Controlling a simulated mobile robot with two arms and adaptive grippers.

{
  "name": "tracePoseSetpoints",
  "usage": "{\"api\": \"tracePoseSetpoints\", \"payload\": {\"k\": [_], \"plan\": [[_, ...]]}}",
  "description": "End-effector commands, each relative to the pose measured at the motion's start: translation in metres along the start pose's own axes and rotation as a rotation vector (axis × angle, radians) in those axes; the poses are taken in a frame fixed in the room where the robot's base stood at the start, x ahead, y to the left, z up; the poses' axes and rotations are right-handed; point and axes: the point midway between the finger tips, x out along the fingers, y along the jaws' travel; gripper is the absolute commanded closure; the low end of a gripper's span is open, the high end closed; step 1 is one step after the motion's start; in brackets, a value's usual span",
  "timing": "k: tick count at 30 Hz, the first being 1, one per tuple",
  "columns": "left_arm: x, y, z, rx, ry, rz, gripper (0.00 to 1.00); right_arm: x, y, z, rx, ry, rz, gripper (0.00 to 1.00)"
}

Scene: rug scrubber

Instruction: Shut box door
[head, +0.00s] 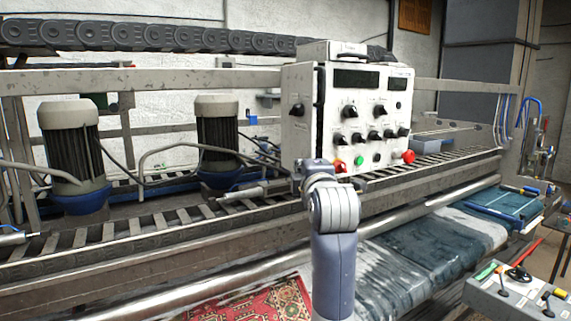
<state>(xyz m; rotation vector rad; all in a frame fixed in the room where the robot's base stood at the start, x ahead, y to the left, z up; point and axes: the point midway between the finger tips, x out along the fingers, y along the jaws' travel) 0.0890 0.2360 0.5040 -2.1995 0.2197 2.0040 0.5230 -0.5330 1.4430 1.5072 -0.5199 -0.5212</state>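A white control box (368,112) stands on the machine's frame near the middle of the head view. Its front panel carries dark displays, several black knobs, a green button and red buttons. A narrower white panel (301,85) with a black knob is at its left side. A dark upright strip lies between the two, and I cannot tell how far any door stands open. My arm, seemingly the right one, rises from the bottom and bends in front of the box's lower left corner. Its gripper is not clearly visible, so its opening is unclear. My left gripper is not in view.
Two grey motors (72,150) (217,135) stand left of the box. A slatted conveyor (150,222) runs below. A red patterned rug (262,303) lies at the front. A small control panel (520,292) is at the lower right.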

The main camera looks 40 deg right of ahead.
Motion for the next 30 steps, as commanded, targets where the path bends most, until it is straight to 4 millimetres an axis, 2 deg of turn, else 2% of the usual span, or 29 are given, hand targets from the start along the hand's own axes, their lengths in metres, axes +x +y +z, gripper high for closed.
{"api": "tracePoseSetpoints", "payload": {"k": [4,12,30], "plan": [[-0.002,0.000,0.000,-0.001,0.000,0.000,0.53,0.003,0.000,0.017,-0.003,-0.002,0.000,1.00],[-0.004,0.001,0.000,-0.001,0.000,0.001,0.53,0.008,0.000,0.030,-0.001,0.000,0.000,1.00],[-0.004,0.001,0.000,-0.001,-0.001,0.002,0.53,0.009,0.000,0.033,0.001,-0.001,-0.001,1.00]]}}
